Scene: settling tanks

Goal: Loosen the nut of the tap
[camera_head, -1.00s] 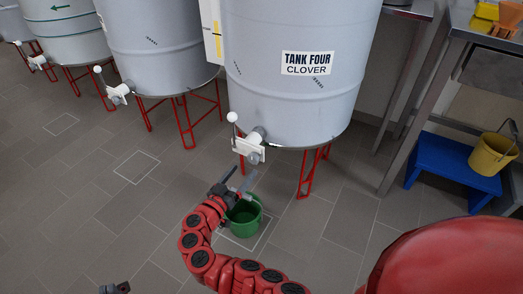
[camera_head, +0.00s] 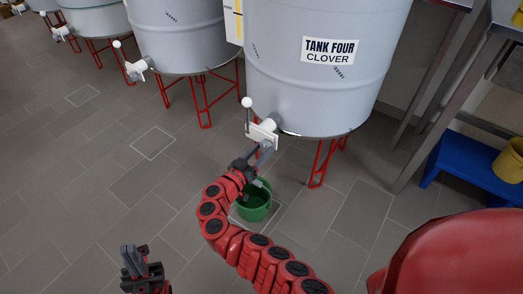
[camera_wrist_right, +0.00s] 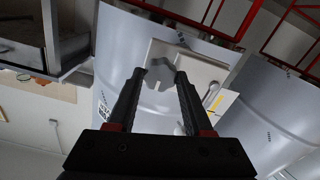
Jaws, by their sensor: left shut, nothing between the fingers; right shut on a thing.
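The tap (camera_head: 263,134) sticks out low on the front of the tank labelled TANK FOUR CLOVER (camera_head: 318,90). It has a white plate and an upright lever with a white ball knob (camera_head: 247,102). The grey nut (camera_wrist_right: 160,73) shows in the right wrist view between the fingertips, in front of the white plate (camera_wrist_right: 205,68). My right gripper (camera_head: 259,157) reaches up to the tap from below and is shut on the nut. My left gripper (camera_head: 134,257) is shut and empty, low at the left over the floor, away from the tap.
A green bucket (camera_head: 255,204) stands on the floor below the tap, close to my right arm. Red tank legs (camera_head: 322,163) stand behind. A blue step stool (camera_head: 463,170) with a yellow bucket (camera_head: 510,164) is at the right.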

